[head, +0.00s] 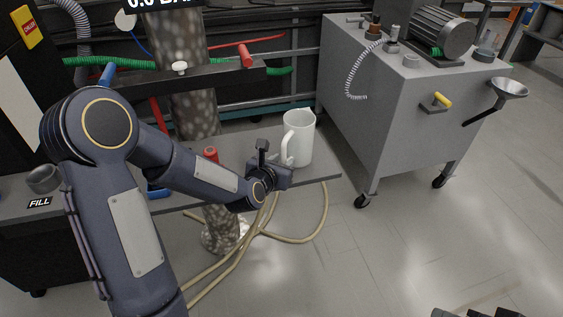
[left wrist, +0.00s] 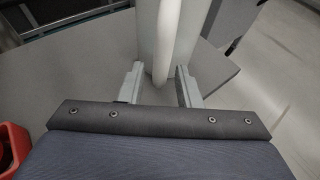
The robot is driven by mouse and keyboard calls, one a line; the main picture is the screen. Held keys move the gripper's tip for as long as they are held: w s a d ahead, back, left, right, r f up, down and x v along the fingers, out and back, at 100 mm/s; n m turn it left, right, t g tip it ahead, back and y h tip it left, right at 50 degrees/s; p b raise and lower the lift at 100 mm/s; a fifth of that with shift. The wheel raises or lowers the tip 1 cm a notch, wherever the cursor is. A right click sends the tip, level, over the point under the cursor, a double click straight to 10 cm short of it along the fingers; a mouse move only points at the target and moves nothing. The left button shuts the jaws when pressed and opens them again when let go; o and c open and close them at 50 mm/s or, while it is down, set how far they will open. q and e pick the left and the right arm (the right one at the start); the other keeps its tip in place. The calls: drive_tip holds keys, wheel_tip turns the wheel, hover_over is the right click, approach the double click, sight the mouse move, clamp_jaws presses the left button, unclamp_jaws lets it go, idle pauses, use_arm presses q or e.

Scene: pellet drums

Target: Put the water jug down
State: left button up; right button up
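The white water jug (head: 299,136) stands upright on the right part of the grey shelf, its handle toward my left gripper. My left gripper (head: 272,163) is at the handle side of the jug. In the left wrist view the jug handle (left wrist: 168,45) lies between the two fingers of the left gripper (left wrist: 160,88). The fingers are apart, with a gap visible beside the handle, so it is not clamped. The jug's top is out of the wrist view. A dark part at the bottom right of the head view looks like my right gripper (head: 476,312), mostly cut off.
The grey shelf (head: 325,170) ends just right of the jug. A red-topped item (head: 211,155) stands left of my gripper, and a grey cup (head: 43,179) sits at the far left. A grey wheeled cabinet (head: 390,130) stands to the right. Hoses (head: 310,235) lie below the shelf.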

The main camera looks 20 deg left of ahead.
use_arm(q)
drive_tip(key=shift+o, duration=0.3)
drive_tip(key=shift+r, duration=0.1)
drive_tip(key=shift+s+r, duration=0.1)
drive_tip(key=shift+s, duration=0.05)
drive_tip(key=s+r+m+g+h, duration=0.1)
drive_tip(key=s+r+m+g, duration=0.2)
drive_tip(key=s+m, duration=1.2)
drive_tip(key=s+r+m+g+h, duration=0.1)
drive_tip(key=s+r+m+g, duration=0.2)
drive_tip(key=s+m, duration=1.3)
drive_tip(key=shift+s+a+r+m+g+h+p, duration=0.35)
drive_tip(key=shift+m+g, duration=0.65)
drive_tip(key=shift+m, duration=0.2)
